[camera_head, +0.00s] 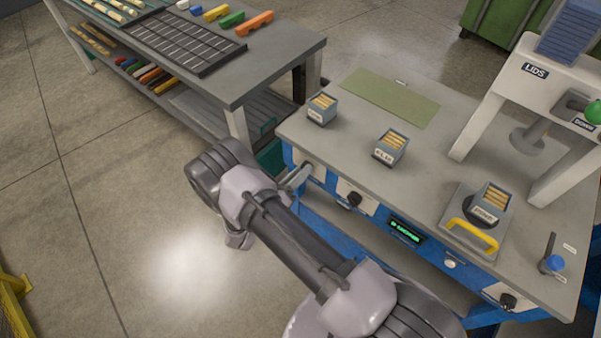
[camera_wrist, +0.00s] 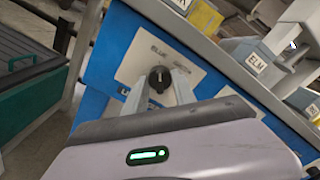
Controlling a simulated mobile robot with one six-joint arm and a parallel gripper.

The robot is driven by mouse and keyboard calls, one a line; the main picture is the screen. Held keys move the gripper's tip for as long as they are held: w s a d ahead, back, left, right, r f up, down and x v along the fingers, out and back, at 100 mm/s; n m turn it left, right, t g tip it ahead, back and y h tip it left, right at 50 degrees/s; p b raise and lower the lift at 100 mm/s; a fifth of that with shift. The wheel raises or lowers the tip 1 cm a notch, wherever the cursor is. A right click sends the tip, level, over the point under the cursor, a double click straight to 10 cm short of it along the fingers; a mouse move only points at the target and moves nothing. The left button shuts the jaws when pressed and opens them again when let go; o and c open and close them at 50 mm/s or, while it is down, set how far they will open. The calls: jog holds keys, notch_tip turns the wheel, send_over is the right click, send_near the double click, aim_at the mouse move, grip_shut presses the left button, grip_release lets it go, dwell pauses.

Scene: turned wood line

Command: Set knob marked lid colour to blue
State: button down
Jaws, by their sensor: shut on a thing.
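A black knob (camera_wrist: 160,79) with a pale pointer mark sits on a light plate (camera_wrist: 133,66) on the blue front of the bench, in the wrist view. My gripper (camera_wrist: 163,90) is shut on the knob, with one finger on each side. The mark points roughly up in that view, towards a word that looks like BLUE; another label to its right is blurred. The plate's larger lettering is mostly hidden behind a finger. In the head view my gripper (camera_head: 298,176) is at the left end of the bench front, and the knob is hidden there.
A second black knob (camera_head: 354,199) and a green-lit display (camera_head: 405,231) are farther right on the bench front. A third knob (camera_head: 508,301) is near the right end. Small boxes, including the ELM box (camera_head: 390,148), stand on the bench top above.

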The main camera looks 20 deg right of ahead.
jog(key=shift+n, duration=0.3)
jog(key=c, duration=1)
grip_release()
jog(key=p+v, duration=0.2)
jog(key=v, duration=1.5)
jog(key=shift+s+a+p, duration=0.15)
jog(key=shift+p, duration=0.25)
